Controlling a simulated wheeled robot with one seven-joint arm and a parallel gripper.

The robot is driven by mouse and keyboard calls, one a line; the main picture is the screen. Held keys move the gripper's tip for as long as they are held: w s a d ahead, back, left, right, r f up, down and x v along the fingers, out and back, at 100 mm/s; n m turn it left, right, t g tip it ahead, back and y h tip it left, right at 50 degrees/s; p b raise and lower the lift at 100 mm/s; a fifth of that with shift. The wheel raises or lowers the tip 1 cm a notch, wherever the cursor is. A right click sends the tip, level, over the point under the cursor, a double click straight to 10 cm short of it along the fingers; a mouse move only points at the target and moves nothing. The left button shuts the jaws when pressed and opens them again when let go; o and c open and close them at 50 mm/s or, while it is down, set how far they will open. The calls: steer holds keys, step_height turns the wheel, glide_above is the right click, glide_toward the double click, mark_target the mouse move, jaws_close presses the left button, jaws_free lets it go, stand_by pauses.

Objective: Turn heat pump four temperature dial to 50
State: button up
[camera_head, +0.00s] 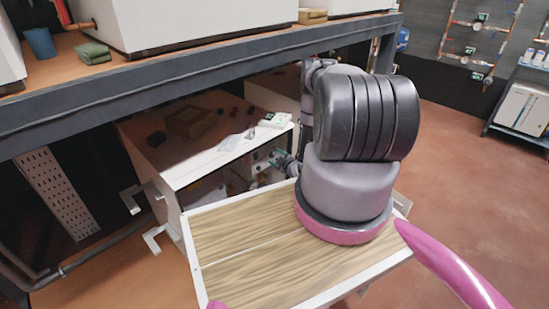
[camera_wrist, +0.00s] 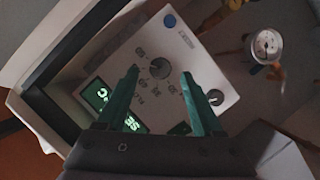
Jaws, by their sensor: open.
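A white heat pump control panel (camera_wrist: 150,45) fills the middle of the wrist view, tilted in the picture. It has a round grey dial (camera_wrist: 160,68) with numbers around it, and a second knob (camera_wrist: 215,97) lies to the right. Green lit displays (camera_wrist: 97,95) are on the left and below; their digits are hard to read. My gripper (camera_wrist: 161,73) is open, and its two green fingers appear on either side of the grey dial; I cannot tell whether they touch the panel. In the head view my gripper (camera_head: 282,161) is small beside a white heat pump (camera_head: 215,145) under the bench.
A dark steel bench beam (camera_head: 200,85) runs above the work area. Metal brackets (camera_head: 150,195) stick out at the heat pump's left. In the wrist view a round gauge (camera_wrist: 267,44) with copper piping stands right of the panel. Open red floor (camera_head: 450,160) lies to the right.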

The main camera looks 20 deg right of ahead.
steer(key=shift+x, duration=0.9)
jaws_close()
steer(key=shift+d+r+m+g+y, duration=0.1)
steer(key=shift+d+m+g+y, duration=0.25)
steer(key=shift+m, duration=0.55)
steer(key=shift+a+m+g+y, duration=0.15)
steer(key=shift+m+g+y, duration=0.2)
steer(key=shift+m+y, duration=0.3)
jaws_free()
steer(key=v, duration=1.1)
